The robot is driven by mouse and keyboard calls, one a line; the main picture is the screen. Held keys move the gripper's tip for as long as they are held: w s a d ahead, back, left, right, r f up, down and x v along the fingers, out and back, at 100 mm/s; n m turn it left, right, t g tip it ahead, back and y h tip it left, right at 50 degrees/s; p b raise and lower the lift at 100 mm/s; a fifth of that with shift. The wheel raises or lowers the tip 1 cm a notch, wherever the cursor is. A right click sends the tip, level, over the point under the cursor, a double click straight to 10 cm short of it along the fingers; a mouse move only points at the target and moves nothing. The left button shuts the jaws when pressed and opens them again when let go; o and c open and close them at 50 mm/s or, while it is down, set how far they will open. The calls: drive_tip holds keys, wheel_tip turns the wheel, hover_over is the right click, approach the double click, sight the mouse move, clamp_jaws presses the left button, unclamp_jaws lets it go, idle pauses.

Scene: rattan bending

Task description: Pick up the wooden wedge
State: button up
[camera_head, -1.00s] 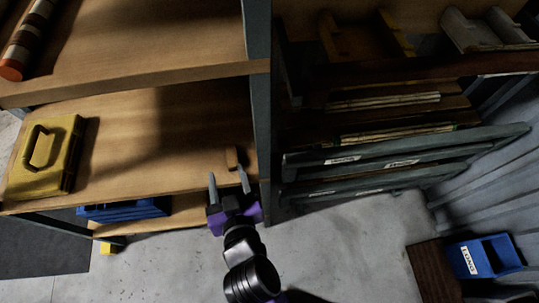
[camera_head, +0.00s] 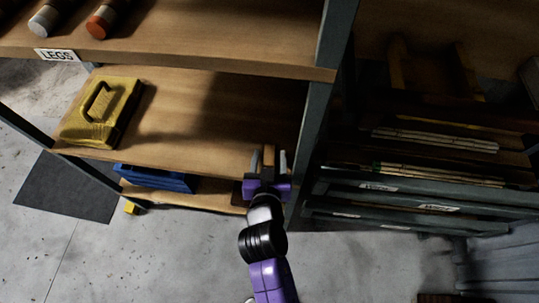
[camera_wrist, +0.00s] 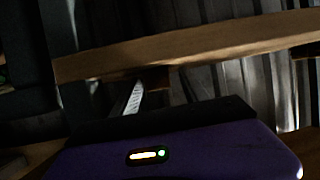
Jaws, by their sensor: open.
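The wooden wedge (camera_head: 268,153) is a small brown block on the middle shelf, near its front right corner by the upright post. My gripper (camera_head: 269,161) is open, with one finger on each side of the wedge in the head view. Whether the fingers touch it cannot be told. In the wrist view one pale finger (camera_wrist: 133,97) shows beyond my purple gripper body, and the scene is dark. The wedge cannot be made out surely there.
The middle shelf (camera_head: 205,115) is clear between the wedge and a yellow case (camera_head: 101,112) at left. A grey post (camera_head: 318,125) stands close on the right. The upper shelf (camera_head: 220,48) overhangs. A blue bin (camera_head: 155,178) sits below.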

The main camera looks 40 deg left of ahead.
clamp_jaws()
idle(0.3)
